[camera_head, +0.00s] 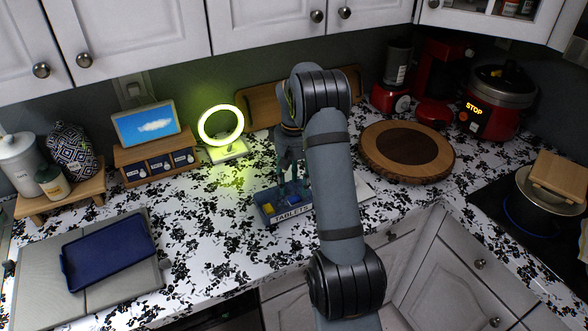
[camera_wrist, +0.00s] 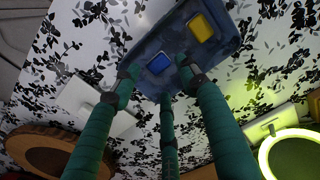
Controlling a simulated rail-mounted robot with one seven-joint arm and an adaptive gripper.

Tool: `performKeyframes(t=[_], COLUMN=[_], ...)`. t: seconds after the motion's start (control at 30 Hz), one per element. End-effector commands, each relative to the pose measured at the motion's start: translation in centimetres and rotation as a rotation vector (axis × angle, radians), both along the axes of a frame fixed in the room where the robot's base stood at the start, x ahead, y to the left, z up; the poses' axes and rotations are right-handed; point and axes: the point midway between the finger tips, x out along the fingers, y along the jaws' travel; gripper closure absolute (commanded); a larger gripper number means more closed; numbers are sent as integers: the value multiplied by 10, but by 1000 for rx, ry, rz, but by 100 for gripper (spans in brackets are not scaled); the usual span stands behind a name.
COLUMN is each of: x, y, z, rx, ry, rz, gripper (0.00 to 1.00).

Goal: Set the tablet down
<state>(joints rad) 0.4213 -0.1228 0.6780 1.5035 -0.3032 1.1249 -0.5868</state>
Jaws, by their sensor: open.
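A grey-blue tray (camera_head: 265,216) labelled "TABLETS" sits on the patterned counter, partly hidden by my arm. In the wrist view, the tray (camera_wrist: 190,72) holds a blue tablet (camera_wrist: 159,62) and a yellow tablet (camera_wrist: 201,27), apart from each other. The yellow one also shows in the head view (camera_head: 268,209). My gripper (camera_head: 291,186) points down over the tray. In the wrist view, its green fingers (camera_wrist: 159,76) are spread open around the blue tablet. I cannot tell whether they touch it.
A lit ring lamp (camera_head: 221,126) and a small drawer box (camera_head: 155,163) with a screen (camera_head: 145,124) stand behind left. A round wooden board (camera_head: 407,151) lies right. A navy tray (camera_head: 109,250) rests on grey panels at front left. Counter between is clear.

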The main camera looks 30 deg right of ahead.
Motion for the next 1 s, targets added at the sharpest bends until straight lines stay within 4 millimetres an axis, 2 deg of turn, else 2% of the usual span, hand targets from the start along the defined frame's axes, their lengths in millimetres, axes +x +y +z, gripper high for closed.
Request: performKeyframes(t=[0.1, 0.3, 0.5, 0.73, 0.8, 0.87, 0.93, 1.0], x=[1, 0, 0, 0, 0, 2, 6, 12], y=[0, 0, 0, 0, 1, 6, 19, 43], z=[27, 60, 71, 71, 73, 78, 89, 104], rx=[-2, -2, -1, 0, 0, 0, 0, 0], ry=[-5, -2, 0, 1, 1, 1, 0, 0], rz=[0, 1, 0, 0, 2, 12, 36, 81], gripper=[56, 56, 56, 56, 53, 49, 45, 41])
